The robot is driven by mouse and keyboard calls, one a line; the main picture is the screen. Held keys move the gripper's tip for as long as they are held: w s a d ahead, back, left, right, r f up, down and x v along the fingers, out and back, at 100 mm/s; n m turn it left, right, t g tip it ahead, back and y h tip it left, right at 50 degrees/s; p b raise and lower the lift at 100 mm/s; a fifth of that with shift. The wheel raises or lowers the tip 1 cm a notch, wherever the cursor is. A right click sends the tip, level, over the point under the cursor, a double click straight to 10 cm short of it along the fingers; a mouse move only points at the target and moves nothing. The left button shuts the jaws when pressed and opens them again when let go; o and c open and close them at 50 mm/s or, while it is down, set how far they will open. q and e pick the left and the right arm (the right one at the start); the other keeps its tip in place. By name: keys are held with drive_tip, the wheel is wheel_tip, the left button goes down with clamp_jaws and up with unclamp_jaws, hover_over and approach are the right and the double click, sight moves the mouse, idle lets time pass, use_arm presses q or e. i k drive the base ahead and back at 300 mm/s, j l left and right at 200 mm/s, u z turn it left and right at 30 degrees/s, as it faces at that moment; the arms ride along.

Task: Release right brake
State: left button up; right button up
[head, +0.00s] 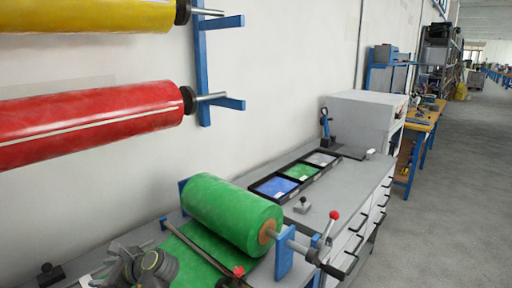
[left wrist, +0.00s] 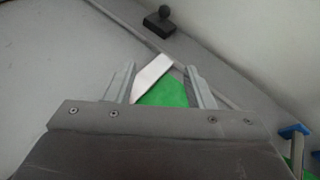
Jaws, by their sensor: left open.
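A brake lever with a red ball knob (head: 335,214) stands up at the right end of the green roll's shaft, beside a black handle (head: 335,270). The green film roll (head: 225,212) rests on blue stands (head: 284,253) on the bench. My left gripper (head: 135,268) is at the lower left of the head view, well apart from the lever. In the left wrist view its two fingers (left wrist: 163,88) are spread, with a white strip (left wrist: 153,76) and green film (left wrist: 165,93) seen between them. I cannot tell whether they touch. My right gripper is out of view.
A second red knob (head: 238,270) sits on a bar across the film. A small knobbed block (head: 302,205) and a black tray of coloured sheets (head: 277,187) lie on the bench. Red (head: 90,125) and yellow (head: 85,14) rolls hang on the wall. The floor (head: 445,200) at right is clear.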

sight(334, 215)
drive_tip(key=k+l, duration=0.1)
drive_tip(key=l, duration=0.7)
drive_tip(key=k+l, duration=0.1)
drive_tip(key=l, duration=1.55)
drive_tip(key=k, duration=0.05)
